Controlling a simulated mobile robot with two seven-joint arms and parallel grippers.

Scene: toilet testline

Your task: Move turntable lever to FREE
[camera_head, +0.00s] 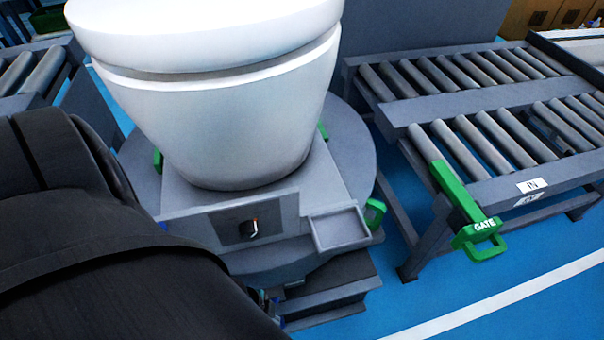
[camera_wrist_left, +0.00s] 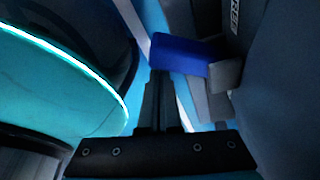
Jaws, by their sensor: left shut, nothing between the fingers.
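The turntable lever's blue handle (camera_wrist_left: 185,58) shows in the left wrist view, joined to a grey block (camera_wrist_left: 226,74) on its right. In the head view my dark left arm covers the lower left, and the gripper is mostly hidden beside the turntable (camera_head: 352,150). My right gripper is out of view.
A white toilet (camera_head: 225,125) stands on the turntable, which has a small knob panel (camera_head: 250,229), a shallow tray (camera_head: 340,229) and green handles. A roller conveyor with a green GATE handle (camera_head: 455,200) stands at right. Blue floor (camera_head: 480,300) is open in front of it.

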